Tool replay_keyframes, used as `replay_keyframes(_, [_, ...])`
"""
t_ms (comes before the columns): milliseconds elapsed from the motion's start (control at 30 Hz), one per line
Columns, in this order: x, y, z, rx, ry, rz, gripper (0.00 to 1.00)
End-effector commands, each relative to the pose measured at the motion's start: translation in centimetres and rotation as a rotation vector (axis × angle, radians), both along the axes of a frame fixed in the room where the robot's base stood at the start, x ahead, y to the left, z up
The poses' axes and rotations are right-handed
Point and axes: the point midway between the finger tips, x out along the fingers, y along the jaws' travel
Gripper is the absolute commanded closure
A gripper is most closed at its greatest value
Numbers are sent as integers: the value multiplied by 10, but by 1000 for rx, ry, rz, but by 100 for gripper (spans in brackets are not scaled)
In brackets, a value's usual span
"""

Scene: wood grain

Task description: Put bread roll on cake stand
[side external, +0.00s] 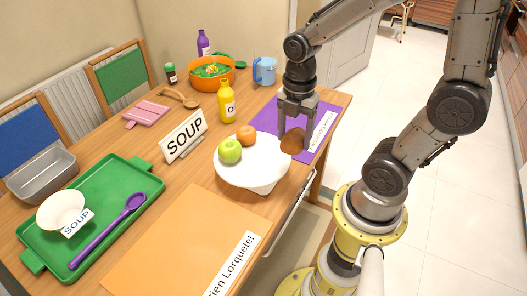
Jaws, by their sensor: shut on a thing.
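The brown bread roll (293,143) is between the fingertips of my gripper (296,130), which points down and is shut on it. The white cake stand (263,172) stands at the middle right of the table, with a green apple (230,151) and an orange (246,135) on its plate. The roll shows at the right rim of the plate, in front of the purple mat in the picture. I cannot tell whether it touches the plate or the mat. The fingers hide the roll's upper part.
A purple mat (268,116) with a printed label lies behind the stand. A yellow bottle (226,103) and a SOUP sign (184,136) stand to its left. An orange bowl (211,76) and blue mug (264,71) are farther back. An orange mat (185,240) and green tray (137,178) lie nearer.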

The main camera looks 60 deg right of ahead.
Motion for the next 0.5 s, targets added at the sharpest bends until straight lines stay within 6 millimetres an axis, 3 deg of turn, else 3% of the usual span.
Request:
replay_keyframes(167, [38,-6,-18,0,3,1,86])
replay_keyframes(300, [57,-9,-45,1,6,1,86])
replay_keyframes(500, [76,-12,-66,0,0,1,86])
